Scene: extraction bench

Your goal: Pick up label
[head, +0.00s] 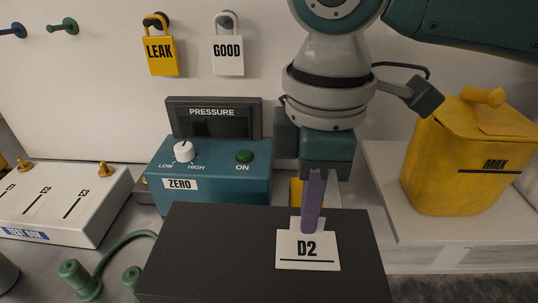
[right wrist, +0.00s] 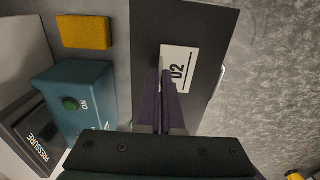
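The label, a white card marked D2 (head: 308,250) with a black line and a narrower tab at its back, is at the top of a dark box (head: 220,250) in the foreground. My right gripper (head: 312,228) points down from above with purple fingers at the tab. One finger covers the middle of the tab in the head view. In the right wrist view the fingers (right wrist: 160,85) are close together at the edge of the label (right wrist: 180,66), with only a thin gap between them. The tab between them is mostly hidden. My left gripper is not in view.
A teal pressure unit (head: 210,185) stands behind the box. A white test box (head: 62,205) and a green hose (head: 118,243) are at left. A yellow canister (head: 465,160) stands on a white surface at right. Yellow LEAK (head: 160,53) and white GOOD (head: 227,53) tags hang on the wall.

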